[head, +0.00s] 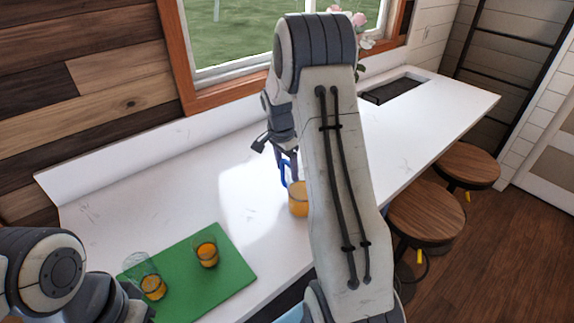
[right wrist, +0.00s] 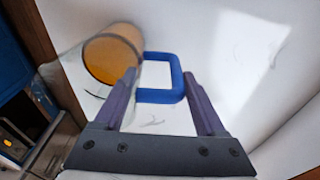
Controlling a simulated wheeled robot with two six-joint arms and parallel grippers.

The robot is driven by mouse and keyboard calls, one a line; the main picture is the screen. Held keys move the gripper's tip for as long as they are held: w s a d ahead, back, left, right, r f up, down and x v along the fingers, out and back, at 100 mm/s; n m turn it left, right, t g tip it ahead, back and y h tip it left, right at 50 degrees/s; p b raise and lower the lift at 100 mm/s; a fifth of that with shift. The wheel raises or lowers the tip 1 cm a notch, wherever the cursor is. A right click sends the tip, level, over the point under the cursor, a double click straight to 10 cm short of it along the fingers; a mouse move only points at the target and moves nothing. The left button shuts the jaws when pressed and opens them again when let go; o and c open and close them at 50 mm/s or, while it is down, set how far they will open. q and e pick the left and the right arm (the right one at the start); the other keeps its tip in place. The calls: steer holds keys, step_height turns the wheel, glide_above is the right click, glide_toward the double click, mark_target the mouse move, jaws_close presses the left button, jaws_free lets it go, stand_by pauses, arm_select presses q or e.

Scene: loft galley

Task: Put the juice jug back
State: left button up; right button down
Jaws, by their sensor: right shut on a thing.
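The juice jug (head: 298,203) is a clear vessel with orange juice and a blue handle (head: 284,174). It is at the middle of the white counter, partly hidden behind my right arm. My right gripper (head: 284,153) is shut on its handle. In the right wrist view the jug (right wrist: 112,56) is at the upper left, and the blue handle (right wrist: 178,78) reaches between the fingers of my right gripper (right wrist: 160,75). I cannot tell whether the jug touches the counter. My left arm shows at the lower left; its fingers are not visible.
A green mat (head: 215,284) at the counter's near left bears two glasses with orange juice, one (head: 206,252) on the right and one (head: 152,287) on the left. A sink (head: 392,90) and pink flowers (head: 360,20) are farther back. Stools (head: 428,210) stand along the right edge.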

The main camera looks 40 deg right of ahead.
steer(key=shift+f, duration=0.3)
